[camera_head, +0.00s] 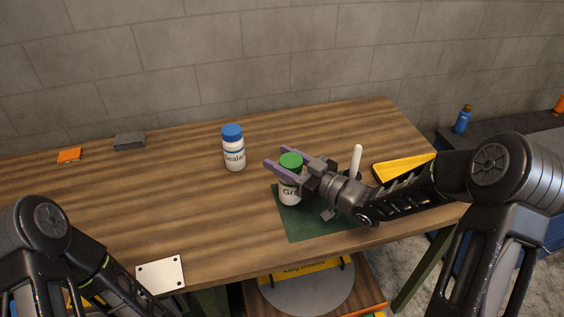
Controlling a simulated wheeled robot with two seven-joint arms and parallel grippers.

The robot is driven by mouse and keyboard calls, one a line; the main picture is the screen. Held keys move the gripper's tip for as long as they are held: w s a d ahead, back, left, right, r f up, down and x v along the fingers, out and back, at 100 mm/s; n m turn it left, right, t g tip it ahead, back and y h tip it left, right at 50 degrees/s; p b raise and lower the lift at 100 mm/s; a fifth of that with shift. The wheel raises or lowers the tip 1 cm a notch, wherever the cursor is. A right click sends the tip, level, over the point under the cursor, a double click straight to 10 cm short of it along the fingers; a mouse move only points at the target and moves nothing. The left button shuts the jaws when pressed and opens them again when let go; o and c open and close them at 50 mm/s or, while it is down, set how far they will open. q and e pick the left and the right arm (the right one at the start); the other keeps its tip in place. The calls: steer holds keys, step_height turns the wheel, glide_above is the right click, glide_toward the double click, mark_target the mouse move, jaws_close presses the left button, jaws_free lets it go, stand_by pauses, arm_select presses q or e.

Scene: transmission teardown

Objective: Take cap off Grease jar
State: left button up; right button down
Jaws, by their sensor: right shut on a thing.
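The Grease jar (288,191) is white with dark lettering and stands upright on a green mat (310,228) at the right of the table. Its green cap (291,160) is on top of it. My right gripper (280,158) reaches in from the right with its purple fingers on either side of the cap, shut on it. The gripper hides part of the jar's right side. My left arm shows at the lower left, but its gripper is out of view.
A blue-capped sealant bottle (234,150) stands left of the jar. A white upright handle (356,160) and a yellow tray (398,167) are at the right. A white plate (160,274) lies at the front edge. The table's left middle is clear.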

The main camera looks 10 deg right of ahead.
steer(key=shift+f, duration=0.6)
steer(key=shift+f+b, duration=0.15)
steer(key=shift+b, duration=0.15)
steer(key=c, duration=0.6)
jaws_free()
steer(key=shift+c, duration=0.2)
steer(key=shift+r, duration=0.2)
steer(key=shift+r+p, duration=0.15)
steer(key=shift+p, duration=0.25)
steer(key=b+v, duration=0.1)
steer(key=v, duration=1.1)
steer(key=shift+b, duration=0.3)
